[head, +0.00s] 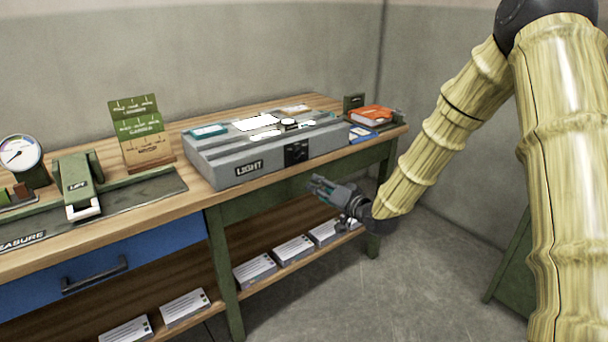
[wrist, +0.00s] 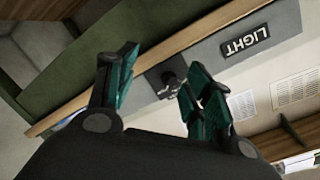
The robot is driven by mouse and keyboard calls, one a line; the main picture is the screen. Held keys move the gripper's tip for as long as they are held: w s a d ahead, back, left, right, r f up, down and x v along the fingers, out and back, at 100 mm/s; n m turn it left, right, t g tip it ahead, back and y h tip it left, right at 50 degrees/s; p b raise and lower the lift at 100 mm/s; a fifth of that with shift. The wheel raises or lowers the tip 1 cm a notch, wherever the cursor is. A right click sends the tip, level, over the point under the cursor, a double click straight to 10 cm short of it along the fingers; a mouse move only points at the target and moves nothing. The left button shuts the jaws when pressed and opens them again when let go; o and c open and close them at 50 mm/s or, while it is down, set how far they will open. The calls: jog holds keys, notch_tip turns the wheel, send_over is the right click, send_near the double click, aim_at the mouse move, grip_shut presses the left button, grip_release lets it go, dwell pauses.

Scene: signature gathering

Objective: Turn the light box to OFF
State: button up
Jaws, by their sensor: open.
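The light box (head: 215,163) is a long grey box on the workbench, with a black LIGHT label (head: 249,169) on its front. A black switch plate (head: 297,152) with a small knob sits to the right of the label. My gripper (head: 318,184) is open and empty, in front of the bench and a little below the plate. In the wrist view the LIGHT label (wrist: 245,41) appears upside down. The dark knob (wrist: 170,82) shows between my open teal fingers (wrist: 162,62), apparently apart from them. The switch's setting cannot be read.
Papers and small items lie on the light box. An orange book (head: 371,113) is to its right, and a green card stand (head: 142,130) and dial gauge (head: 20,152) to its left. The wooden bench edge (head: 265,181) runs just below the box. Paper stacks (head: 293,249) fill the lower shelf.

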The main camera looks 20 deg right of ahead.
jog(key=t+y+b, duration=0.1)
jog(key=t+b, duration=0.1)
send_near(302, 155)
jog(key=b+x, duration=0.1)
jog(key=x, duration=0.8)
jog(key=c, duration=1)
